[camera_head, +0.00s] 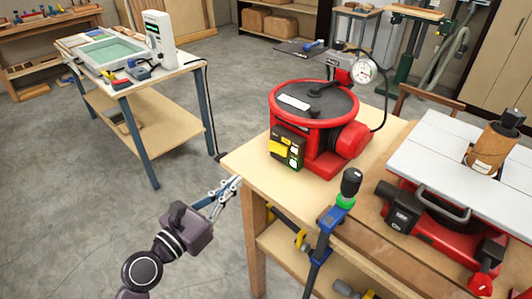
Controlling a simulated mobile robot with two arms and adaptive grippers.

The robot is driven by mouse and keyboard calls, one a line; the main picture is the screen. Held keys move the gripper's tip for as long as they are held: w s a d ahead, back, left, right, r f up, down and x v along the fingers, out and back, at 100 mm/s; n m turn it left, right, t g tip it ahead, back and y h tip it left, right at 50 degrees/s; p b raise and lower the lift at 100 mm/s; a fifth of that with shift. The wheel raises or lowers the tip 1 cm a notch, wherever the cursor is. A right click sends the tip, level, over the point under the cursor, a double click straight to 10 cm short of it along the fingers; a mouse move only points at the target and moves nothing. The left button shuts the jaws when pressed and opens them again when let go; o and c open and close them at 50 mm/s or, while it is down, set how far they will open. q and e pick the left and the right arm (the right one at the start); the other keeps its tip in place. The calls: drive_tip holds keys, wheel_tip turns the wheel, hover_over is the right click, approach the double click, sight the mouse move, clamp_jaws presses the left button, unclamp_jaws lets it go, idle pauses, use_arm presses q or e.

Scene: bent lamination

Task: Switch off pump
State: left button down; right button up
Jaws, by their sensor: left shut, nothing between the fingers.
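The red pump unit (314,120) stands on the wooden workbench (246,162), with a round dark lid, a red motor housing on its right and a pressure gauge (364,70) above it. A black and yellow control box (286,147) is on its front left side, with small lit green parts; the switch position is too small to read. My left gripper (238,182) is shut and empty. It appears beside the bench's near left corner, to the left of and lower in the picture than the control box, apart from it. My right gripper is not in view.
A clamp with a green collar (345,201) stands at the bench's front edge. A red machine with a grey top (440,150) is on the right. Another table (150,82) with a tray stands at the back left. Grey floor between the tables is mostly clear.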

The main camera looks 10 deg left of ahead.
sight(272, 148)
use_arm(q)
drive_tip(key=p+x, duration=0.3)
drive_tip(key=x, duration=0.9)
drive_tip(key=shift+w+d+r, duration=0.1)
drive_tip(key=shift+w, duration=0.2)
drive_tip(key=shift+w+d, duration=0.25)
drive_tip(key=shift+w, duration=0.4)
